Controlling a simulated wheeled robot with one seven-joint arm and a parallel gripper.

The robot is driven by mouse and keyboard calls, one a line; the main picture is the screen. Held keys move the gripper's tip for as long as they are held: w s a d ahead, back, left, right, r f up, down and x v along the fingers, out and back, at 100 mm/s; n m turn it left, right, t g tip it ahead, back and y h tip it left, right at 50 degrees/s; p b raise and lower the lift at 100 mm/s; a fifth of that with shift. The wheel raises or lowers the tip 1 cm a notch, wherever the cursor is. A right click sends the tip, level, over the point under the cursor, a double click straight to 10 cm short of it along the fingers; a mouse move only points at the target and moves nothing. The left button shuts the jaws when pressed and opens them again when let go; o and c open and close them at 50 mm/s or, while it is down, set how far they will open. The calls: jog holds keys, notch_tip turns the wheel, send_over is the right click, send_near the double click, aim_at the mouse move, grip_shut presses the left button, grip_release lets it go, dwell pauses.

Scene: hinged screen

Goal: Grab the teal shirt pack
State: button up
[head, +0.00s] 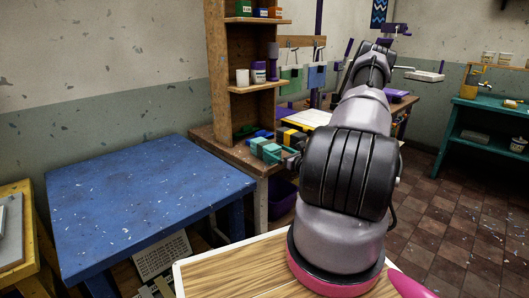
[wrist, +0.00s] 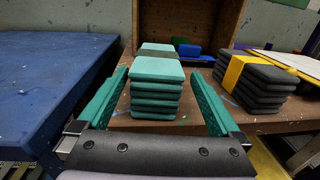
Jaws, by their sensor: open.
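The teal shirt pack (wrist: 157,92) is a neat stack of several folded teal layers with a dark band across its top. It sits on the brown wooden bench, in the middle of the wrist view. My gripper (wrist: 159,72) is open, with one teal finger to the left of the pack and one to the right. A gap shows on each side, so neither finger appears to touch it. In the head view the pack (head: 264,149) is small at the bench's front edge, and my arm partly hides the gripper.
A black pack with a yellow band (wrist: 252,78) stands close to the right. Blue folded items (wrist: 190,50) lie behind, near the wooden shelf (head: 236,80). A blue table (head: 140,195) is left of the bench (wrist: 215,124), with a gap between them.

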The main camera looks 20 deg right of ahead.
aim_at(265, 142)
jog(key=x, duration=0.7)
jog(key=shift+w+a+r, duration=0.15)
jog(key=shift+a+r, duration=0.1)
jog(key=c, duration=1.3)
